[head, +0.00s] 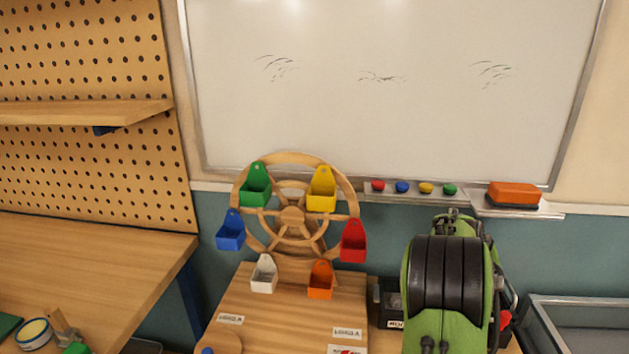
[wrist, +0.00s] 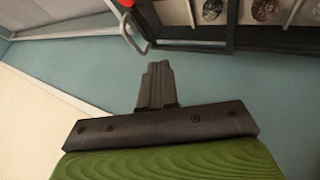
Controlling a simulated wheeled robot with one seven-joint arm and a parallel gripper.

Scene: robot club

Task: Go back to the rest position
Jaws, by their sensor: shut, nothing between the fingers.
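My gripper (wrist: 156,82) shows in the wrist view as two dark fingers pressed together, shut with nothing between them, over a green housing. Teal wall or floor lies behind the fingertips, and nothing touches them. In the head view my green and black arm stands folded at the lower right, and it hides whatever is behind it. I cannot make out the fingers in the head view.
A wooden wheel (head: 291,216) with several coloured buckets stands on a wooden stand (head: 262,309) left of my arm. A workbench (head: 95,268) is at left. A grey-rimmed bin (head: 541,326) is at right. The whiteboard tray holds an orange eraser (head: 513,194).

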